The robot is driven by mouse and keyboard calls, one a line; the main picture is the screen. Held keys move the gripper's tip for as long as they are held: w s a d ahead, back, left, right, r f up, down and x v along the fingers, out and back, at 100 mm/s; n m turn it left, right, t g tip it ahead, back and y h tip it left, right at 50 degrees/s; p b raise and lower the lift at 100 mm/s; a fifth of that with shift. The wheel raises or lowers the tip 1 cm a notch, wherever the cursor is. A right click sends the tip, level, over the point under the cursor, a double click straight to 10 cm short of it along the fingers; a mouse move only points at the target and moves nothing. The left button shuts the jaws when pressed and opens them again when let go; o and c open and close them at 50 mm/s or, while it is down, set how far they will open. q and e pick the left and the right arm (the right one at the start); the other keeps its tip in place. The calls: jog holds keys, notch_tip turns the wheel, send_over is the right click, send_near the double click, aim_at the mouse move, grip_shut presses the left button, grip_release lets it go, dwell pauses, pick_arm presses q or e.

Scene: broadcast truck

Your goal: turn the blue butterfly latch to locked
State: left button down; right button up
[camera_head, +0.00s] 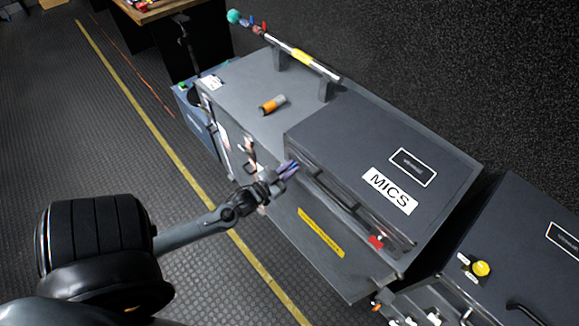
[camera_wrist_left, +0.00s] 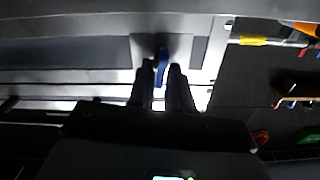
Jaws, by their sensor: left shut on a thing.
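The blue butterfly latch (camera_head: 291,168) is on the front of the dark case labelled MICS (camera_head: 330,150), near its left end. My left gripper (camera_head: 284,175) reaches it from the left and is shut on it. In the left wrist view the blue latch (camera_wrist_left: 161,60) stands upright in the picture between the two dark fingers of my left gripper (camera_wrist_left: 161,74). The fingers hide part of the latch, and I cannot tell how far it is turned. My right gripper is in neither view.
A red latch (camera_head: 376,242) is at the case front's other end, with a dark handle (camera_head: 335,190) between. An orange and grey cylinder (camera_head: 272,104) lies on the grey top behind. Another dark case (camera_head: 530,245) stands at right. The floor at left is clear.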

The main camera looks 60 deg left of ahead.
pick_arm(q)
jog(key=shift+w+d+f+m+p, duration=0.15)
jog(key=shift+m+p, duration=1.95)
jog(key=shift+m, duration=1.85)
jog(key=shift+s+d+f+m+p, duration=0.1)
jog(key=shift+m+p, duration=1.95)
jog(key=shift+m, duration=1.9)
jog(key=c, duration=1.2)
grip_release()
jog(key=shift+c, duration=0.2)
